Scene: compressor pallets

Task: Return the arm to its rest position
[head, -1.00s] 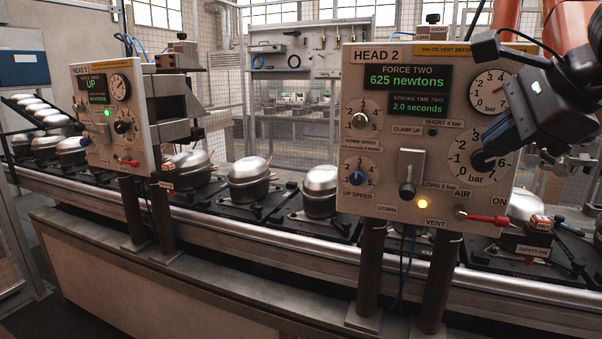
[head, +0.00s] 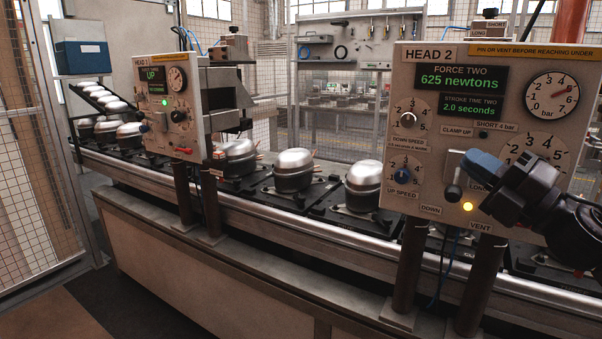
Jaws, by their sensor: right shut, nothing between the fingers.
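My right gripper (head: 468,168) is in front of the lower right part of the HEAD 2 panel (head: 412,262). Its blue-grey fingers point left and are shut with nothing between them. They overlap the grey lever plate above the LONG label; I cannot tell whether they touch it. The black wrist and forearm come in from the right edge and cover part of the lower dial. The panel reads FORCE TWO 625 newtons and STROKE TIME TWO 2.0 seconds, and a yellow lamp (head: 467,207) is lit near VENT. My left gripper is not in view.
The HEAD 1 panel (head: 158,115) stands on posts at left, with a lit green display. Compressors (head: 293,170) sit on black pallets along the conveyor (head: 270,215). A mesh fence and a tool board (head: 360,35) are behind. Open floor (head: 60,315) lies at lower left.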

